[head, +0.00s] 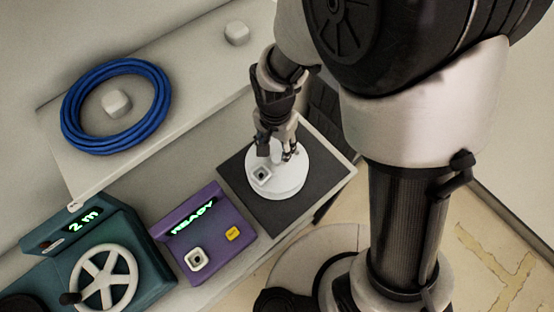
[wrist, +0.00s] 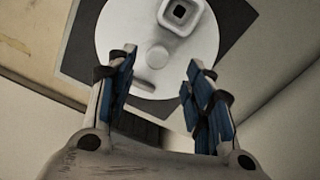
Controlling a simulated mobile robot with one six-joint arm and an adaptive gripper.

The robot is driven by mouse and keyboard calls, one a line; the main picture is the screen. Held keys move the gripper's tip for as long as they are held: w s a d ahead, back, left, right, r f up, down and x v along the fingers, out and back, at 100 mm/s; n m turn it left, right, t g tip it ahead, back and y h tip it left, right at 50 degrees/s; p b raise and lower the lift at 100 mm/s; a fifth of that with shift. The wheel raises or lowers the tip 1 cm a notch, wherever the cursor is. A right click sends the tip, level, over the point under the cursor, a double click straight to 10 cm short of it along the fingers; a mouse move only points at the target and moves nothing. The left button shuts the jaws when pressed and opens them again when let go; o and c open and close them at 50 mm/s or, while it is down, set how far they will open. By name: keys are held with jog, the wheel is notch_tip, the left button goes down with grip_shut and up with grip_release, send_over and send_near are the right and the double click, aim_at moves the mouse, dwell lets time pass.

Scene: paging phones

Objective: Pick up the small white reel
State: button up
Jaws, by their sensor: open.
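The small white reel (head: 285,187) is a round white disc lying flat on a dark square mat (head: 238,180) at the right end of the counter. A raised square piece with a dark centre sits on its top. In the wrist view the reel (wrist: 205,42) fills the upper middle, with a small round hub and a short rounded bar on its face. My gripper (head: 275,153) is over the reel's far part, pointing down. In the wrist view my gripper (wrist: 161,56) is open, its two blue-padded fingers apart with nothing held between them. I cannot tell whether the fingertips touch the reel.
A purple box (head: 205,250) reading READY stands left of the mat. A teal machine (head: 130,235) with a white handwheel and a "2 m" display is farther left. A blue coiled cable (head: 75,128) hangs around a white peg on the raised ledge (head: 185,115). The counter's right edge is close.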

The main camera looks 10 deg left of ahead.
aim_at(277, 157)
jog(key=f, duration=0.1)
jog(key=f+b, duration=0.1)
jog(key=f, duration=0.2)
jog(key=shift+s+d+b, duration=0.2)
jog(key=shift+s+b, duration=0.05)
jog(key=shift+b, duration=0.15)
jog(key=shift+f, duration=0.45)
jog(key=shift+r, duration=0.1)
jog(key=shift+c, duration=0.3)
grip_shut()
